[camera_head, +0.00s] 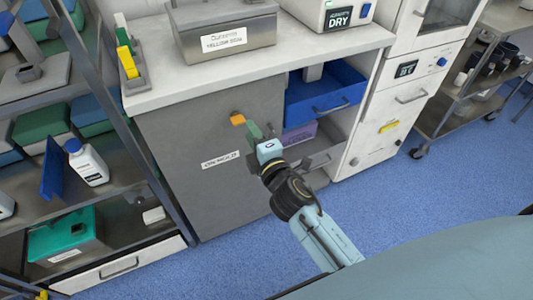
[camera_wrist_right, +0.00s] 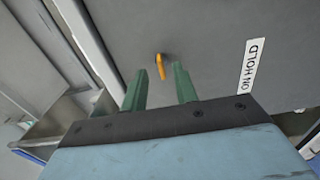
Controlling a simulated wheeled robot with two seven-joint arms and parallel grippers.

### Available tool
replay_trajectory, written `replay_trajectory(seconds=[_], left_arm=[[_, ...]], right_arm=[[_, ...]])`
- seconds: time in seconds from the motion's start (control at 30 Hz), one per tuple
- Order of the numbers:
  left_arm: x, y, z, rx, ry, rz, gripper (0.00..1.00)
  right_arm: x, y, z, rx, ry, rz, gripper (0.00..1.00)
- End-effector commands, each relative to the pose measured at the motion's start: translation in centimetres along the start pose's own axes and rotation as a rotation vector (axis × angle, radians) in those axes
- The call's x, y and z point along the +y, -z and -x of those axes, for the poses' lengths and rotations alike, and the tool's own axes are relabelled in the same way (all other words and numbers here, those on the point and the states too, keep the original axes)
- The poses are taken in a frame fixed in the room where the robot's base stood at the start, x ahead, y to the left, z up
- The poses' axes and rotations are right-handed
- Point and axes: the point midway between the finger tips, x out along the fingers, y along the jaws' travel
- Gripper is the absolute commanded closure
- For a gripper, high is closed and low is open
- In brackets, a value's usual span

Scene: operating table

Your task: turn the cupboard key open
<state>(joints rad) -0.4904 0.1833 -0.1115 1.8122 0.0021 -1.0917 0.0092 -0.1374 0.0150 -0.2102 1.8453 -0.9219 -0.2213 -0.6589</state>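The orange cupboard key (camera_head: 238,119) sticks out of the upper part of the grey cupboard door (camera_head: 195,190), which looks shut. In the right wrist view the key (camera_wrist_right: 160,67) appears between the tips of my two green fingers, with space on both sides. My right gripper (camera_head: 252,129) is open and empty, in front of the door just to the right of the key. It looks a little short of the key; the exact gap is hard to judge. My left gripper is not in view.
A white "ON HOLD" label (camera_head: 220,160) is on the door. An open blue drawer (camera_head: 325,96) juts out right of the door, close to my right arm. The white counter (camera_head: 160,95) overhangs above. A metal shelf rack (camera_head: 115,170) stands at left.

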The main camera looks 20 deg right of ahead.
Motion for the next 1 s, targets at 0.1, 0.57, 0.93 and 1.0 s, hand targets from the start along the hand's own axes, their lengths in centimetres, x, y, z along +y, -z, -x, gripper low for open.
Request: replay_trajectory(seconds=[0.1,0.57,0.93,1.0], left_arm=[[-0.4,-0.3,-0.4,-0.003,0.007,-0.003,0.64],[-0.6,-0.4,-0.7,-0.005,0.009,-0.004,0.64],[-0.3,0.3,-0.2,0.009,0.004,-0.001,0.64],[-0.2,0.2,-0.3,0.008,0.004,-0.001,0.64]], right_arm=[[-0.1,0.0,2.8,-0.001,0.004,-0.001,0.71],[0.0,0.0,9.0,-0.001,0.001,0.000,0.71],[0.0,0.0,9.3,0.000,0.000,0.000,0.71],[0.0,0.0,9.3,0.000,0.000,0.000,0.71]])
